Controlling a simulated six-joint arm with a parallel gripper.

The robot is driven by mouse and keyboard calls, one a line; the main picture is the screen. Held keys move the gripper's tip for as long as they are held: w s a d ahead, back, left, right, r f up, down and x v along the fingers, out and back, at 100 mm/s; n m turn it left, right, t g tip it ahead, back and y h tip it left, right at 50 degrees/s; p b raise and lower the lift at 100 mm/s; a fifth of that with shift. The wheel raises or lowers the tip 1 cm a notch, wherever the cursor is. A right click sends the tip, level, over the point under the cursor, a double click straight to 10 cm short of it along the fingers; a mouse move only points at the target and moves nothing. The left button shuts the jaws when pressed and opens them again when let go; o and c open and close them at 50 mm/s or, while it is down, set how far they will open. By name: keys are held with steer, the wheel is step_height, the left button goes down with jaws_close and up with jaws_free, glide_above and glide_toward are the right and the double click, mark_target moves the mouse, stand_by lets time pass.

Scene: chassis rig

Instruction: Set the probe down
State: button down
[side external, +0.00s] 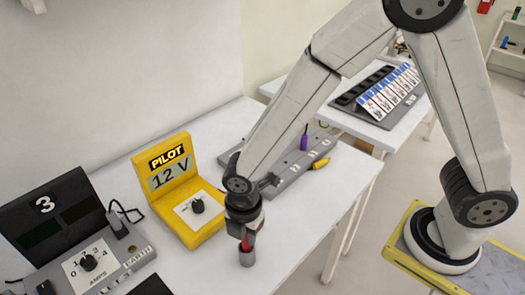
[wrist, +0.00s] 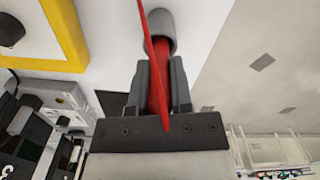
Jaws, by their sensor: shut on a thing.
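The red probe (side external: 251,239) points downward in my gripper (side external: 247,236), over the front part of the white table. In the wrist view, my gripper (wrist: 162,72) is shut on the red body of the probe (wrist: 158,95). A grey cylinder (side external: 247,257) surrounds the lower end of the probe; it also shows in the wrist view (wrist: 161,32). I cannot tell whether this cylinder is a holder or part of the probe, or whether it touches the table. A thin red strip, perhaps a lead, crosses in front of the gripper in the wrist view.
A yellow meter (side external: 181,192) reading "PILOT 12 V" stands left of my gripper. A grey unit (side external: 100,262) with a dial and a black panel marked 3 (side external: 48,212) is farther left. A grey tray (side external: 283,178) with purple and yellow-handled tools lies behind. The white table (side external: 318,222) is bare to the right.

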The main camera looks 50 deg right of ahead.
steer(key=shift+f, duration=0.1)
steer(key=c, duration=0.5)
jaws_free()
steer(key=shift+c, duration=0.2)
steer(key=shift+r, duration=6.15)
